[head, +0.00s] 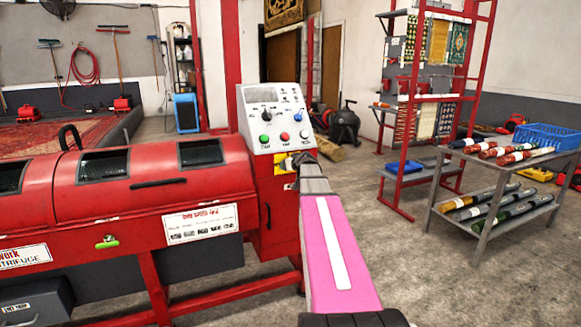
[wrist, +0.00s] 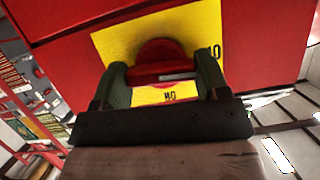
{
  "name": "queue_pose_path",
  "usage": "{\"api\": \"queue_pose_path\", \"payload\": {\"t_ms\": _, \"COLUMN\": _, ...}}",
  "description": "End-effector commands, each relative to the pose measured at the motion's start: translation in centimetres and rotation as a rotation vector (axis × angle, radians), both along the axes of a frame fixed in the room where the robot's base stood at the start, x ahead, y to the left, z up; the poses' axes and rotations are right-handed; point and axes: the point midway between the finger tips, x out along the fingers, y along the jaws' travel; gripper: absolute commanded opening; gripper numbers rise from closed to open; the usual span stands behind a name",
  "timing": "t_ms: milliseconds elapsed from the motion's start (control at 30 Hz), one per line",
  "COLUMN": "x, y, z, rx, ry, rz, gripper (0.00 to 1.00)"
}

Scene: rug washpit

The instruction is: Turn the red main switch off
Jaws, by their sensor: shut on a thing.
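The red main switch (wrist: 160,70) sits on a yellow plate (wrist: 190,22) on the red machine cabinet. In the wrist view its red handle lies roughly level across the picture, between my fingers. My gripper (wrist: 165,78) is shut on the handle, one dark green finger at each end. Black letters show on the plate, partly hidden by the fingers. In the head view my gripper (head: 296,163) is at the yellow plate (head: 280,165) below the control panel, and the switch itself is mostly hidden behind it.
The grey control panel (head: 274,117) with several knobs and buttons is just above my gripper. The red centrifuge (head: 130,190) extends to the left. A metal table (head: 500,170) with rolled rugs and a red rack (head: 412,120) stand right. Concrete floor is clear between.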

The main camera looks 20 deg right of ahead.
Motion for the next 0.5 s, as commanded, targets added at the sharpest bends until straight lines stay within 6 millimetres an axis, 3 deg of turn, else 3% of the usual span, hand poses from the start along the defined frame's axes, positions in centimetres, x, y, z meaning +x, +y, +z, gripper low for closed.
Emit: {"api": "queue_pose_path", "payload": {"t_ms": 500, "x": -0.04, "y": -0.03, "z": -0.01, "rx": -0.101, "ry": -0.004, "rz": -0.001, "gripper": 0.44}}
